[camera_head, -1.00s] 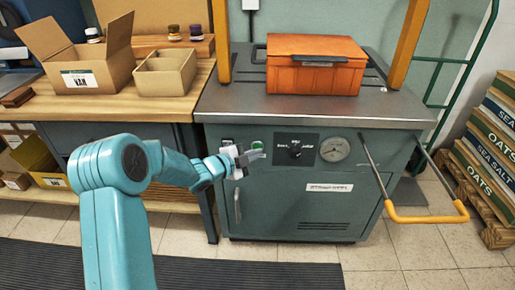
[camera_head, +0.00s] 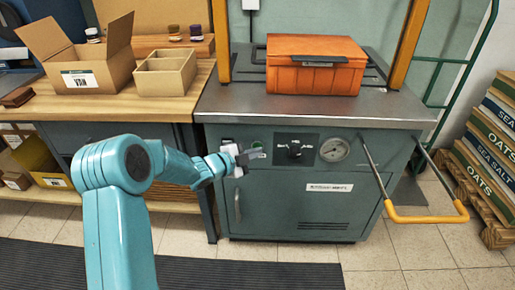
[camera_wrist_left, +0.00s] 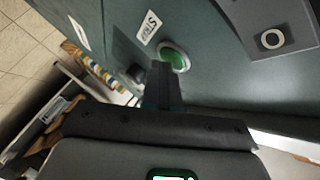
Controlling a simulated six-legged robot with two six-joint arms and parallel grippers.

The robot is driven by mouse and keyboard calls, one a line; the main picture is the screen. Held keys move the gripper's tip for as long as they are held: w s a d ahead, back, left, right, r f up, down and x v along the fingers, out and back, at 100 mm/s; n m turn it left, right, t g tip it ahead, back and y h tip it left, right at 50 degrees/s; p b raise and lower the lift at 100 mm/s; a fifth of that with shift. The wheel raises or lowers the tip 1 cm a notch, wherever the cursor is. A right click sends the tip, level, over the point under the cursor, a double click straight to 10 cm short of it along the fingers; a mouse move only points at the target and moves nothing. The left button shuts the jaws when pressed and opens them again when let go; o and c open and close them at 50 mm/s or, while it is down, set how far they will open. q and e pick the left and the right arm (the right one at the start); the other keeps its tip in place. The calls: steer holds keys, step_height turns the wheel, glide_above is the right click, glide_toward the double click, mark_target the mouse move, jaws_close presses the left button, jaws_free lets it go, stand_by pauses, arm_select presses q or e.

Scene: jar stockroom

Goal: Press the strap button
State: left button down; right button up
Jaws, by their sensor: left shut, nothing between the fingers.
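The strapping machine (camera_head: 290,215) is a grey-green cabinet with a metal top. A round green button (camera_head: 257,144) with a pale ring sits on its front panel. The button also shows in the left wrist view (camera_wrist_left: 176,58), beside a small white label. My left gripper (camera_head: 260,154) is shut and empty, right in front of the button. It hides part of the button in the head view. In the left wrist view the dark fingertips (camera_wrist_left: 163,68) overlap the button's lower left edge. I cannot tell whether they touch it. My right gripper is not in view.
A black dial panel (camera_head: 295,147) and a round gauge (camera_head: 334,150) are right of the button. An orange crate (camera_head: 315,77) sits on the machine between yellow posts. A yellow-gripped handle (camera_head: 428,217) sticks out at right. A wooden bench (camera_head: 110,105) with cartons stands left.

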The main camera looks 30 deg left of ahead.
arm_select(q)
steer(key=shift+s, duration=0.1)
steer(key=shift+s+d+b, duration=0.4)
steer(key=shift+s+b, duration=0.1)
steer(key=shift+s, duration=0.1)
